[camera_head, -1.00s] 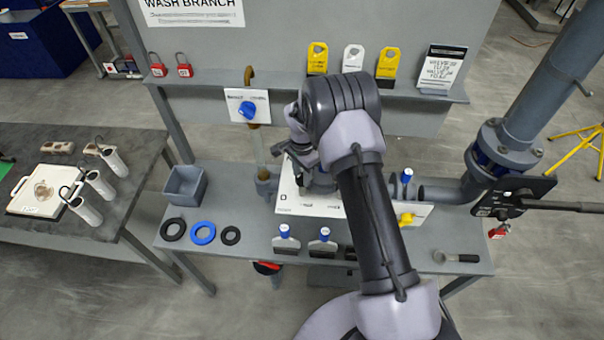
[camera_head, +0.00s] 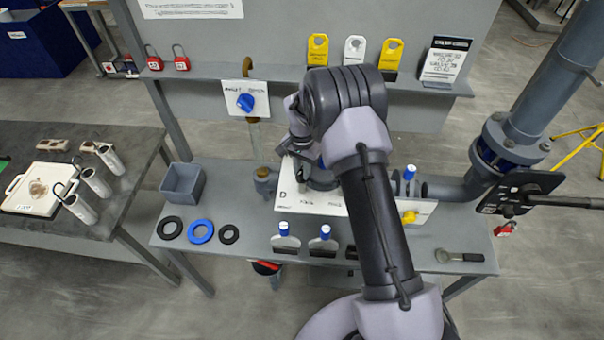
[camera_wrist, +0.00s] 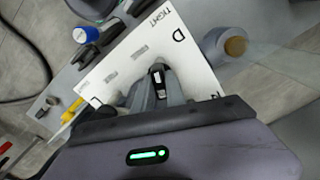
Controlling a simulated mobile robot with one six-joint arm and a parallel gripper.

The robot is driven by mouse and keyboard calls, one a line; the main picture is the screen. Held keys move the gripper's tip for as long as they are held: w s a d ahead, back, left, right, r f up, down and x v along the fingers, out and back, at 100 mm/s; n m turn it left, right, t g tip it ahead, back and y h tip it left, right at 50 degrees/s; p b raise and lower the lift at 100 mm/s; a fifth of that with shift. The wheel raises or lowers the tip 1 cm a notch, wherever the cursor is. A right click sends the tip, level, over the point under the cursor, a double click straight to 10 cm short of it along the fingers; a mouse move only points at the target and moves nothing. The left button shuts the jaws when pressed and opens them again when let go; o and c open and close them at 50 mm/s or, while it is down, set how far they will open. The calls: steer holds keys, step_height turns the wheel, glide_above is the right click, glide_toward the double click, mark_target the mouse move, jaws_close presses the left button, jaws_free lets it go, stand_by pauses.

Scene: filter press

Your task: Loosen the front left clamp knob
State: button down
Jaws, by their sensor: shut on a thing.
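The white plate (camera_head: 290,199) of the filter press lies on the grey bench, partly hidden behind my arm. In the wrist view the plate (camera_wrist: 190,55) shows the word TIGHT and a large D. My gripper (camera_wrist: 158,78) is over this plate, its fingers closed together on a small dark piece, which I take to be the front left clamp knob (camera_wrist: 158,72). The fingers cover most of it, so its turn cannot be read. A blue-topped post (camera_head: 409,172) stands right of my arm.
A grey bin (camera_head: 183,183) is left. A blue valve handle (camera_head: 245,102) is behind, a yellow handle (camera_head: 408,217) right. A large pipe (camera_head: 520,125) rises at right.

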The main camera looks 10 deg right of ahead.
steer(key=n+b, duration=0.1)
steer(key=n, duration=0.2)
steer(key=shift+n+b, duration=0.3)
steer(key=shift+b, duration=0.05)
steer(key=n+b, duration=0.1)
steer(key=n, duration=0.2)
steer(key=shift+n, duration=0.3)
steer(key=n, duration=0.6)
steer(key=shift+w+r, duration=0.1)
steer(key=shift+n, duration=0.4)
steer(key=c, duration=1.4)
jaws_free()
steer(key=shift+o, duration=0.2)
step_height(320, 180, up, 17)
steer(key=p, duration=0.1)
steer(key=shift+r, duration=0.2)
